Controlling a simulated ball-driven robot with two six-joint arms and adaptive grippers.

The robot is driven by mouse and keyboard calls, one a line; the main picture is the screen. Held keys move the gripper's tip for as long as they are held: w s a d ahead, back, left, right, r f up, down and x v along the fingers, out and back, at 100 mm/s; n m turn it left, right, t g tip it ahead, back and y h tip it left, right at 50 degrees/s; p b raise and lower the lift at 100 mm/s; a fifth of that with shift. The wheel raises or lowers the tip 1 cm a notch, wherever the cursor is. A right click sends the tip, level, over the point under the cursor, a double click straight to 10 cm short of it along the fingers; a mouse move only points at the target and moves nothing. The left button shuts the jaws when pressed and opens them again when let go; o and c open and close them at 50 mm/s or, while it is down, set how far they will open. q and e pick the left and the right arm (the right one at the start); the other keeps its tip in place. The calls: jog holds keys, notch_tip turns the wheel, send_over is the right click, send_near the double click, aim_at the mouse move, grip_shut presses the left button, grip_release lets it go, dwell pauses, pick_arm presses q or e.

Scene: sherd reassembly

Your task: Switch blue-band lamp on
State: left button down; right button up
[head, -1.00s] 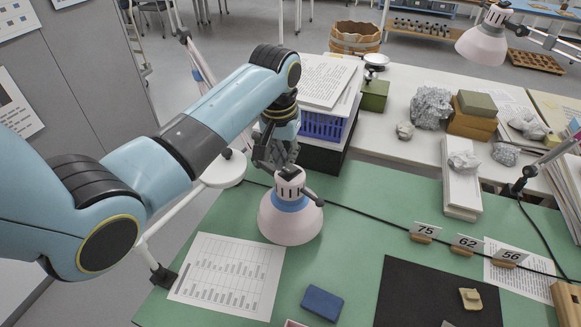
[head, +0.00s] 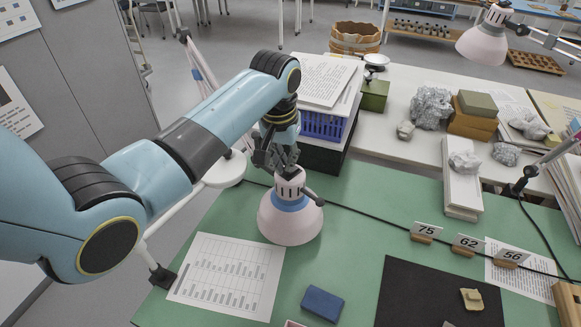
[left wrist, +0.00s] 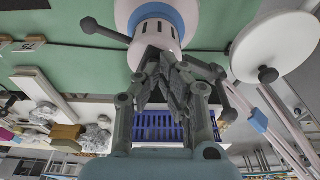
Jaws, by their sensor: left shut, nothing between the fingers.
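The blue-band lamp (head: 290,212) has a pale pink shade with a blue band and hangs low over the green mat. Its vented cap shows at the top, with a dark knob on its right side. My left gripper (head: 284,168) is shut and empty, with its fingertips at the top of the cap. In the left wrist view the shut fingertips (left wrist: 160,62) overlap the vented cap of the lamp (left wrist: 158,28); I cannot tell whether they touch it. The switch itself is hidden or too small to tell. My right gripper is not in view.
A blue block (head: 322,303) and a printed sheet (head: 228,275) lie on the green mat (head: 385,215). A blue crate (head: 325,126) with papers on it stands behind the lamp. A dark cable and numbered cards (head: 467,243) lie to the right.

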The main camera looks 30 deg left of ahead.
aim_at(285, 177)
pick_arm(q)
jog(key=shift+f, duration=0.65)
notch_tip(285, 177, up, 3)
jog(key=shift+f+p, duration=0.1)
jog(key=shift+p, duration=0.95)
jog(key=shift+r, duration=2.15)
